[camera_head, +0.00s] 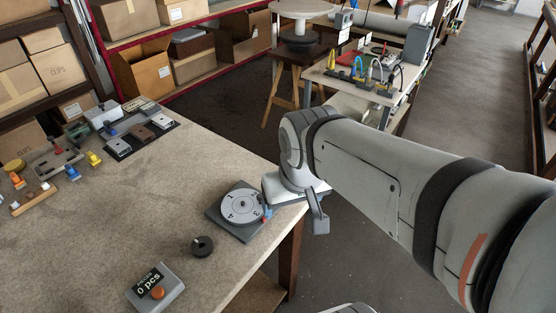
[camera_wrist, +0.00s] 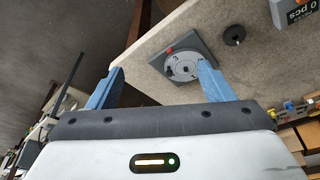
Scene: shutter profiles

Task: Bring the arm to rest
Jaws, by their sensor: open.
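My gripper (camera_wrist: 160,67) is open in the wrist view, with its two blue fingers wide apart and nothing between them that it holds. In the head view my gripper (camera_head: 294,217) hangs at the right edge of the worktable (camera_head: 120,230), at the end of my arm, which reaches in from the right. One finger is near the round dial fixture (camera_head: 242,204); the other hangs beyond the table edge. The dial fixture also shows in the wrist view (camera_wrist: 184,68), just past the fingers. I cannot tell whether a finger touches it.
A black ring (camera_head: 202,246) and a grey counter box reading "0 pcs" (camera_head: 156,289) stand on the near table. Small parts and a dark tray (camera_head: 140,140) are at its far left. Shelves with boxes (camera_head: 145,73) stand behind. The right-hand floor (camera_head: 460,110) is clear.

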